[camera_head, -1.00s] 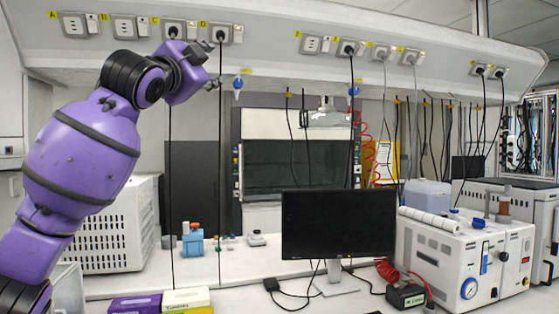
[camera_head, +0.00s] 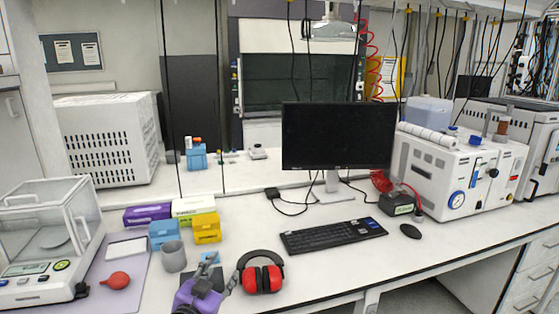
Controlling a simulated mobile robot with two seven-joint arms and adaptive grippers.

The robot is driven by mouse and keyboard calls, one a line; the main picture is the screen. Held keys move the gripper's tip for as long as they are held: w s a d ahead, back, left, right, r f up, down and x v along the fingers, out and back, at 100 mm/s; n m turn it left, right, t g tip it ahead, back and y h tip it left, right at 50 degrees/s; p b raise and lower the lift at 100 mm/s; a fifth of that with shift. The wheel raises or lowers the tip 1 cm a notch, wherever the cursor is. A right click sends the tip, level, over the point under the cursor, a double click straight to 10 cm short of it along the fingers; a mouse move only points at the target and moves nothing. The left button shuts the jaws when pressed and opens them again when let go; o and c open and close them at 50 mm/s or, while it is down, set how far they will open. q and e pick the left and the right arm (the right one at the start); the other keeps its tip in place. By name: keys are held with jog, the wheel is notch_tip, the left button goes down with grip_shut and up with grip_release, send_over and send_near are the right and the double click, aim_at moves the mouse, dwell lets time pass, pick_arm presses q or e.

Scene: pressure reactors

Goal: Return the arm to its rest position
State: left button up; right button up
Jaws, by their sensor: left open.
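My left arm shows only as a purple end piece (camera_head: 197,296) at the bottom edge, in front of the bench. My left gripper (camera_head: 219,270) is small and partly cut into by the arm; its grey fingers are apart, with nothing seen between them. It shows just left of the red ear defenders (camera_head: 262,277); whether it is above the bench or in front of it, I cannot tell. The rest of the arm is out of view. My right gripper is not in view.
On the white bench (camera_head: 330,265) stand a balance (camera_head: 45,270), a grey cup (camera_head: 173,257), blue (camera_head: 163,235) and yellow boxes (camera_head: 206,228), a monitor (camera_head: 337,135), a keyboard (camera_head: 333,235) and a white pump unit (camera_head: 455,175). Black cables hang from above.

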pick_arm(q)
jog(key=s+a+f+n+g+y, duration=0.1)
jog(key=s+f+n+g, duration=0.1)
jog(key=s+f, duration=1.2)
jog(key=s+a+f+n+g+y, duration=0.2)
jog(key=s+f, duration=1.3)
jog(key=s, duration=0.8)
jog(key=n+g, duration=0.1)
jog(key=g, duration=0.1)
jog(key=shift+s+a+g, duration=0.3)
jog(key=shift+f, duration=0.15)
jog(key=shift+c, duration=1.2)
jog(key=shift+w, duration=0.15)
jog(key=shift+c, duration=0.4)
